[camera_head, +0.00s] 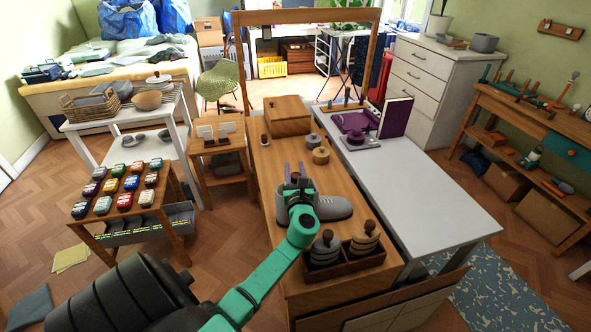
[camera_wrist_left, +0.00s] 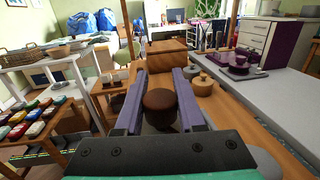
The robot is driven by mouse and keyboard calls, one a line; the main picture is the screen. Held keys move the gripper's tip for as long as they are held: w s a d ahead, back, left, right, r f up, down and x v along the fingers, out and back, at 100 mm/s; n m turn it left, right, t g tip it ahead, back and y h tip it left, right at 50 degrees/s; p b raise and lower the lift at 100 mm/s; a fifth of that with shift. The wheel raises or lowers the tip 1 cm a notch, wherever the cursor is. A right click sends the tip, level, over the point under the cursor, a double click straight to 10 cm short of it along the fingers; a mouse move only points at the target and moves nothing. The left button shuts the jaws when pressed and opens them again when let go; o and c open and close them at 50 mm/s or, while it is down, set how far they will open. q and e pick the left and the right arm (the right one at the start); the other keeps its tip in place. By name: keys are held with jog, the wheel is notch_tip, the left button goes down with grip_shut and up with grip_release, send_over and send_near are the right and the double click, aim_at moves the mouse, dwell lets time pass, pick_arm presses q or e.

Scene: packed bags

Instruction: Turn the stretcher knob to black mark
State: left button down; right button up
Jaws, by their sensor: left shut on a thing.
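A grey shoe (camera_head: 334,208) lies on the wooden bench, its toe to the right. My left gripper (camera_head: 294,171) is over the shoe's left end, fingers pointing away from the head camera. In the left wrist view, a round dark brown knob (camera_wrist_left: 160,101), taken as the stretcher knob, sits between the two purple fingers (camera_wrist_left: 160,74). The gripper is shut on it. In the head view the gripper hides the knob. I cannot make out a black mark in either view. My right gripper is not in view.
A dark wooden tray (camera_head: 372,262) with stacked discs and knobs stands in front of the shoe. A wooden box (camera_head: 287,116) and round knobbed pieces (camera_head: 320,155) lie farther back. The white table (camera_head: 425,200) at the right is mostly clear. A wooden frame (camera_head: 240,60) rises behind.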

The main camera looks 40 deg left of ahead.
pick_arm(q)
jog(key=c, duration=0.5)
grip_release()
jog(key=shift+d, duration=0.1)
jog(key=b+v, duration=0.2)
jog(key=v, duration=1.2)
jog(key=shift+s+d+f, duration=0.1)
jog(key=shift+s+f, duration=0.05)
